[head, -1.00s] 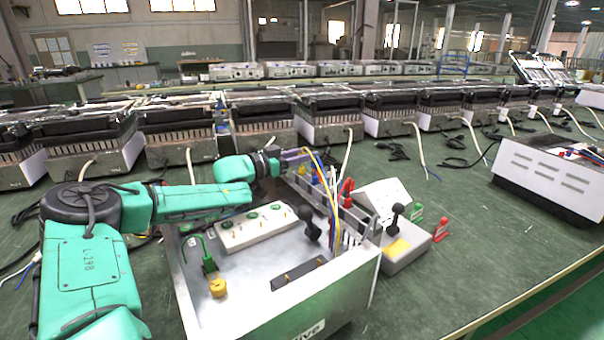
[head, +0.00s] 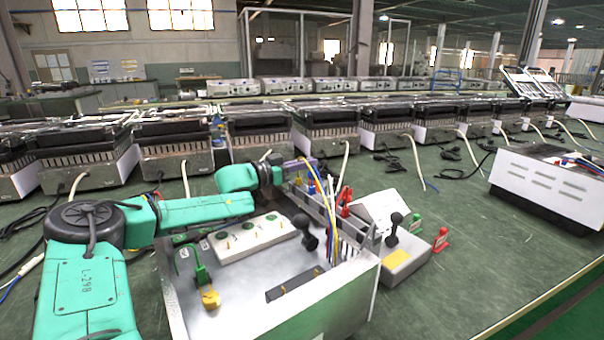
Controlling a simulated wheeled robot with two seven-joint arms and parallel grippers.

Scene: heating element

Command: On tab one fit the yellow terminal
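My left gripper (head: 296,166) is at the back edge of the metal fixture, near the rack of coloured terminals. The upper end of a yellow wire (head: 324,190) meets its fingertips; the wire arcs over and down to the right. The fingers are too small to show whether they are shut on a yellow terminal. A white block (head: 244,242) with several green-ringed posts lies on the fixture plate (head: 235,288), in front and left of the gripper. I cannot tell which part is tab one. My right gripper is not in view.
Red terminals (head: 345,198) stand in the rack right of my gripper. A green clip with a yellow base (head: 209,298) and a dark bar (head: 295,287) are on the plate. A grey box with a black knob (head: 394,230) stands to the right.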

